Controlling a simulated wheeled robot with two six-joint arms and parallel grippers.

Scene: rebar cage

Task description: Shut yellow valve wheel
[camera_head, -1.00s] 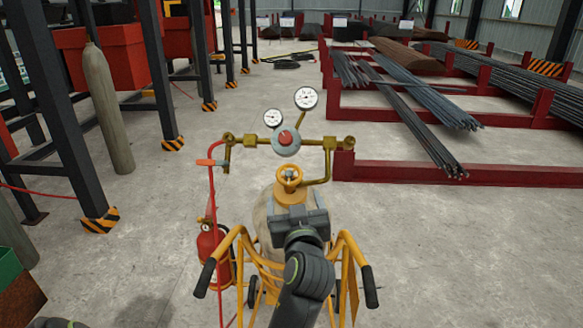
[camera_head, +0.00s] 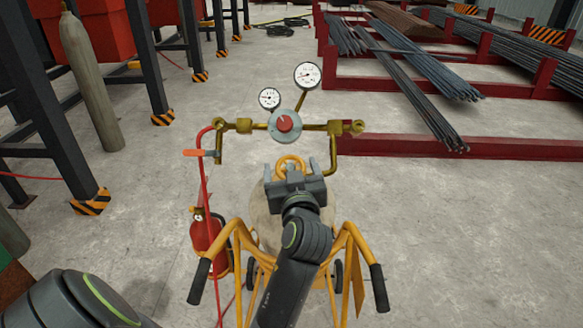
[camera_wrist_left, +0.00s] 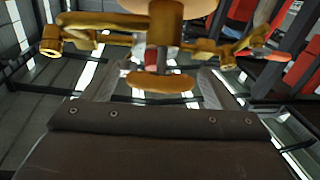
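The yellow valve wheel (camera_head: 290,161) sits on top of the gas cylinder (camera_head: 262,215), below the gauges. My left gripper (camera_head: 293,174) is at the wheel's near side and hides its lower part in the head view. In the left wrist view the wheel (camera_wrist_left: 160,83) shows between the two spread fingers of the left gripper (camera_wrist_left: 158,90), with a gap on each side. The gripper is open and empty; I see no contact with the wheel. My right gripper is in neither view.
A brass manifold with a round red-centred regulator (camera_head: 285,124) and two gauges (camera_head: 307,75) stands just behind the wheel. Yellow cart handles (camera_head: 352,240) flank my arm. A red extinguisher (camera_head: 207,232) and a red hose (camera_head: 203,175) are at the left.

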